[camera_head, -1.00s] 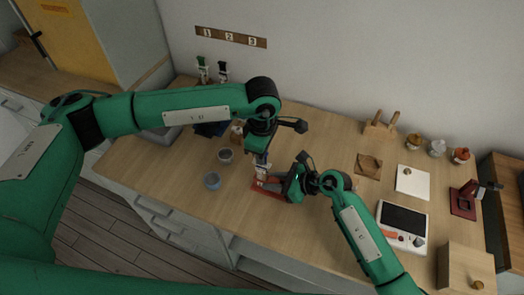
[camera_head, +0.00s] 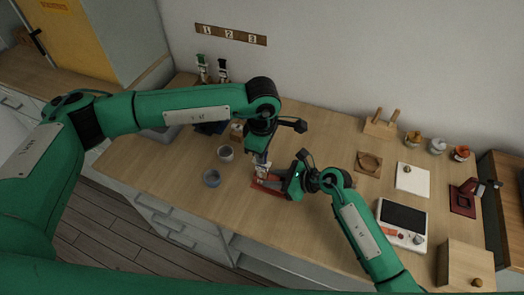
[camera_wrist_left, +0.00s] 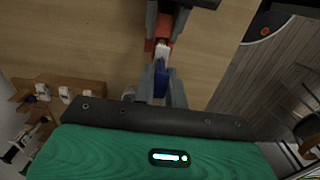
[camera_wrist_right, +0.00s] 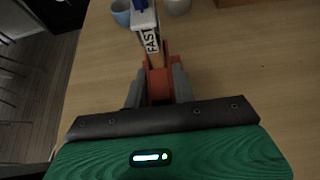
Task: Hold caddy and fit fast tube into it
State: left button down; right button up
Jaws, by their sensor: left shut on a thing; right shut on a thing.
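The fast tube (camera_wrist_right: 151,40) has a white body with a FAST label and a blue top. My left gripper (camera_wrist_left: 161,84) is shut on its blue upper part and holds it over the caddy. The caddy (camera_wrist_right: 158,84) is red and shows on the table in the head view (camera_head: 262,186). My right gripper (camera_head: 286,184) is shut on it from the right. The tube's lower end is at the caddy's far part in the right wrist view. I cannot tell whether it is inside the caddy or just above it.
A device with a dark screen (camera_head: 403,219), a white board (camera_head: 412,180) and several small jars are at the right. The table front between them is clear.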

pick_arm(q)
jog(key=c, duration=1.4)
grip_release()
jog(key=shift+o, duration=0.2)
notch_tip(320, 180, up, 13)
dwell(0.6)
notch_tip(320, 180, up, 12)
dwell(0.7)
